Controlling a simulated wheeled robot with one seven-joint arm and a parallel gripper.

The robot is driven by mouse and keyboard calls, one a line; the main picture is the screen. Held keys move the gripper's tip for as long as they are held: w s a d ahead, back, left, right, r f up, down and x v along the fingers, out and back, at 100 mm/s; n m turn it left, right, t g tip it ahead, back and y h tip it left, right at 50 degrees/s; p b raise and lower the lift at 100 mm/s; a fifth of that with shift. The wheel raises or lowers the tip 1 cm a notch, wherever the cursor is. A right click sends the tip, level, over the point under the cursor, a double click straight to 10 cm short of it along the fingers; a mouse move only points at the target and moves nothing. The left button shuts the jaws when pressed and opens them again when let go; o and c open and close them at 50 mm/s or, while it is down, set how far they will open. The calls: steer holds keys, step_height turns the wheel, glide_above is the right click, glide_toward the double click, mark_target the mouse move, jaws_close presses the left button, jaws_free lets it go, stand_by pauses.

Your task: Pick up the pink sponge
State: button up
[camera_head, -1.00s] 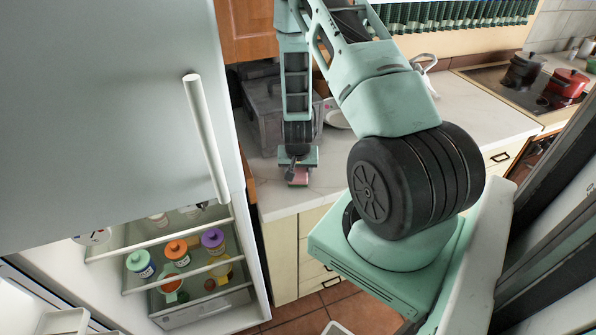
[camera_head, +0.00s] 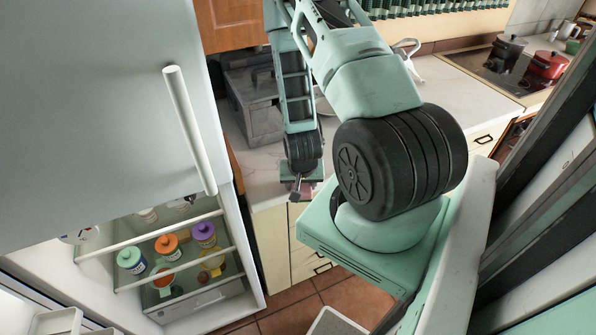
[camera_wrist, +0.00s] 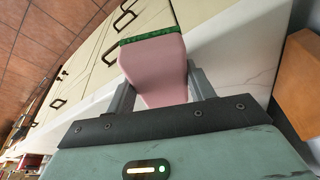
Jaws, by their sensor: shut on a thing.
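The pink sponge (camera_wrist: 155,72) with a green strip along its far edge is between the fingers of my gripper (camera_wrist: 155,92) in the wrist view. The fingers are shut on its two sides. I cannot tell from the head view how far the sponge is above the counter.
The white counter (camera_head: 251,168) runs behind my gripper, with drawers below. A grey box (camera_head: 262,118) stands at the back. An open fridge door (camera_head: 80,90) and shelves with several jars are at the left. Red and black pots stand on the stove at the far right.

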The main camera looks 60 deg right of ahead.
steer(key=shift+s+a+r+p, duration=0.35)
steer(key=shift+s+p, duration=0.1)
steer(key=shift+p, duration=0.1)
steer(key=shift+s+a+f+p, duration=0.1)
steer(key=shift+s+a+p, duration=0.35)
steer(key=shift+s+p, duration=0.3)
steer(key=shift+s+a+f+p, duration=0.15)
steer(key=shift+s+a+p, duration=0.45)
steer(key=shift+s, duration=0.25)
steer(key=shift+s+a+f+p, duration=0.1)
steer(key=shift+s+a+p, duration=0.25)
steer(key=shift+s+p, duration=0.45)
steer(key=shift+o, duration=0.6)
